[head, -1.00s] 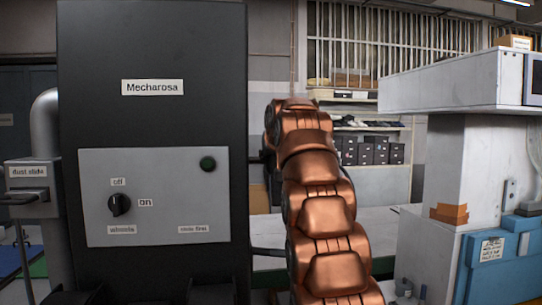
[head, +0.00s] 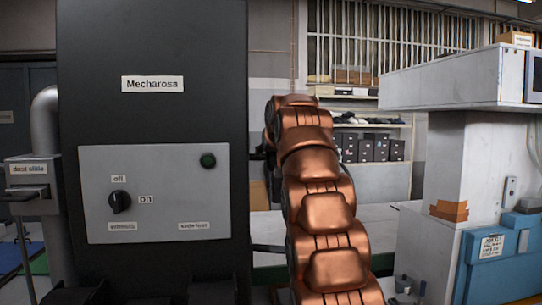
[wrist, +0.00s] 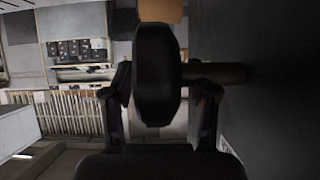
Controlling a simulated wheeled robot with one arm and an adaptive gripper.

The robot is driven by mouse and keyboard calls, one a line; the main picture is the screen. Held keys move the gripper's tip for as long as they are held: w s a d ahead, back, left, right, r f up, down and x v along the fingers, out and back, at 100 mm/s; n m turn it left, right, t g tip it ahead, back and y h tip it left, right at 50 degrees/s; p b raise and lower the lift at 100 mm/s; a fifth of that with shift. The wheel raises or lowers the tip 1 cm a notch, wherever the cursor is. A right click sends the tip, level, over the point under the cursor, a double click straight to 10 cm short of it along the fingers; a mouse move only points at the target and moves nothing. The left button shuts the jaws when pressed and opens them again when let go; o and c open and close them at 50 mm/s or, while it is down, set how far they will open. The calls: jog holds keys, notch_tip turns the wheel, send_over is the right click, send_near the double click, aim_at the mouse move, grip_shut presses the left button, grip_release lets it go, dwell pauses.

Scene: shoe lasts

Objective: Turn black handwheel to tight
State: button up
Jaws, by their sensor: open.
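The black handwheel (wrist: 155,75) is seen edge-on in the wrist view, on a dark shaft (wrist: 218,73) that runs right into the dark side of the machine. My gripper (wrist: 162,95) is open, with one finger on each side of the handwheel. The left finger looks close to the rim, and the right finger lies under the shaft in the picture. I cannot tell whether either finger touches. In the head view my copper-coloured arm hides the handwheel and my gripper beside the black Mecharosa cabinet (head: 200,110).
A dust slide lever (head: 28,195) is at the left. A white machine (head: 450,80) stands at the right, and shelves with dark boxes (head: 372,150) are behind.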

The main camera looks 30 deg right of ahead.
jog(key=shift+s+r, duration=0.1)
jog(key=v, duration=1.1)
jog(key=shift+s+a, duration=0.2)
jog(key=shift+s, duration=0.1)
jog(key=shift+r, duration=0.1)
